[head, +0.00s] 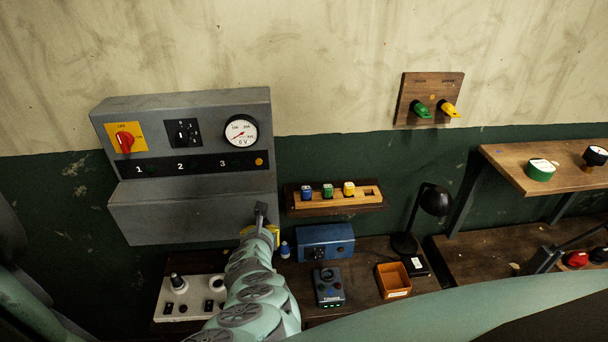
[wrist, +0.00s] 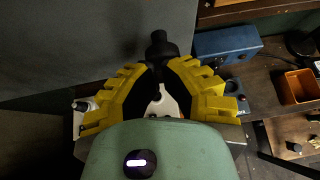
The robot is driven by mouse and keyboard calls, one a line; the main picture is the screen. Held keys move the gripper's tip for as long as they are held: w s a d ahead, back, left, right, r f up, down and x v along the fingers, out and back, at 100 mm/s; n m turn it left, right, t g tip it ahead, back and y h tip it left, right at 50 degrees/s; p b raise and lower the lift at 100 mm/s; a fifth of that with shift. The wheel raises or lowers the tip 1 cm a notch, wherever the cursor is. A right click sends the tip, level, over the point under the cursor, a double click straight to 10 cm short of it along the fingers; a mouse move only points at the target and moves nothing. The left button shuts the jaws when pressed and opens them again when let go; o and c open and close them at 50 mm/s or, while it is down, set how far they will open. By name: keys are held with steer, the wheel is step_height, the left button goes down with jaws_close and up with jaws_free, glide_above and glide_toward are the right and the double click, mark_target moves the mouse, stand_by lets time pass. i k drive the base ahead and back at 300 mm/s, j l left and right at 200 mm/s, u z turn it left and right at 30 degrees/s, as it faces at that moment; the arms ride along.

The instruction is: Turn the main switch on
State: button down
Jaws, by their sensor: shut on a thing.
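The main switch (head: 124,138) is a red rotary handle on a yellow plate at the upper left of the grey control panel (head: 190,215). Its handle lies tilted, and the label above it appears to read OFF. My gripper (head: 261,228) is below and right of the switch, apart from it, near the panel's lower right corner. In the wrist view, its yellow fingers with black pads (wrist: 163,73) are shut on a dark knobbed piece (wrist: 160,46). That piece also shows as a dark stub (head: 261,211) in the head view. Its lower part is hidden.
The panel also has a black selector (head: 182,132) and a gauge (head: 241,132). A wooden rack with coloured blocks (head: 310,208), a blue box (head: 326,242), an orange tray (head: 393,279) and a black lamp (head: 434,200) stand to the right. A white-topped unit (head: 190,301) sits lower left.

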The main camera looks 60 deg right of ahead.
mark_target(124, 139)
steer(key=k+j, duration=0.1)
steer(key=j, duration=1.35)
steer(key=k, duration=0.05)
